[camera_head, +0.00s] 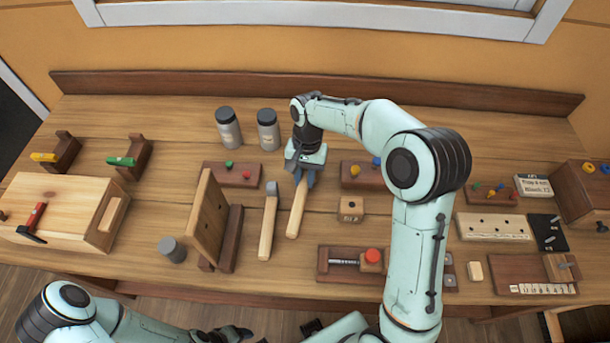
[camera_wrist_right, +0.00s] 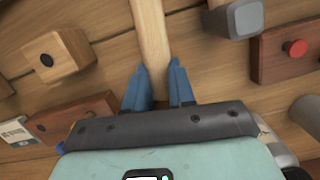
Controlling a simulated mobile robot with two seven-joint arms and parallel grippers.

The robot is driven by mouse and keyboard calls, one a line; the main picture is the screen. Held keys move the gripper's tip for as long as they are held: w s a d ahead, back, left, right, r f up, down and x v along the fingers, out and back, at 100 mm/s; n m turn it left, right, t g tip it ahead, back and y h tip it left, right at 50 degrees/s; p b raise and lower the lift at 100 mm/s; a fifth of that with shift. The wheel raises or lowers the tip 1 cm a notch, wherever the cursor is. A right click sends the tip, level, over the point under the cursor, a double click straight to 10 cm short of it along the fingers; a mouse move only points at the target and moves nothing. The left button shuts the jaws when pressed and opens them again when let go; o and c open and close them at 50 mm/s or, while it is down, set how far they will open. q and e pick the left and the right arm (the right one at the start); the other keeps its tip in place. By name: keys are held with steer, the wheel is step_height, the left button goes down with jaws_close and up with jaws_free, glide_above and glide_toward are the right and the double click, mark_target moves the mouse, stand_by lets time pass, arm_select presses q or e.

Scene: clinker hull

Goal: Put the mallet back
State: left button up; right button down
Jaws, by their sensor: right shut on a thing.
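My right gripper (camera_head: 302,180) is shut on the upper part of a tool with a light wooden handle (camera_head: 297,212). In the right wrist view the handle (camera_wrist_right: 151,35) runs between the blue fingertips (camera_wrist_right: 160,88). The tool's head is hidden, so I cannot tell for sure that it is the mallet. Left of it, a second tool with a grey block head (camera_head: 271,188) and wooden handle (camera_head: 266,230) lies on the bench; its head also shows in the right wrist view (camera_wrist_right: 238,18).
An upright wooden board (camera_head: 208,220) stands left of the tools. Two grey jars (camera_head: 229,130) stand behind. A red-handled hammer (camera_head: 35,217) lies on a wooden box (camera_head: 60,205).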

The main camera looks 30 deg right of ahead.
arm_select(q)
steer(key=shift+s+f, duration=0.2)
steer(key=shift+f, duration=0.05)
arm_select(e)
steer(key=shift+f, duration=0.5)
steer(key=c, duration=0.9)
jaws_free()
steer(key=shift+o, duration=0.2)
arm_select(q)
steer(key=shift+r, duration=0.1)
arm_select(e)
steer(key=shift+r, duration=0.1)
step_height(320, 180, up, 8)
steer(key=p, duration=0.3)
steer(key=shift+s+a, duration=0.1)
steer(key=shift+s, duration=0.05)
steer(key=shift+s+r+p, duration=0.15)
steer(key=shift+r+p, duration=0.05)
steer(key=shift+p, duration=0.15)
steer(key=shift+s+a, duration=0.1)
steer(key=shift+s, duration=0.05)
arm_select(q)
steer(key=w+r, duration=0.4)
steer(key=r, duration=0.1)
steer(key=shift+w+a+r+t, duration=0.15)
steer(key=shift+w+r+t, duration=0.05)
steer(key=shift+t, duration=0.2)
steer(key=shift+w, duration=0.1)
arm_select(e)
steer(key=shift+r, duration=0.15)
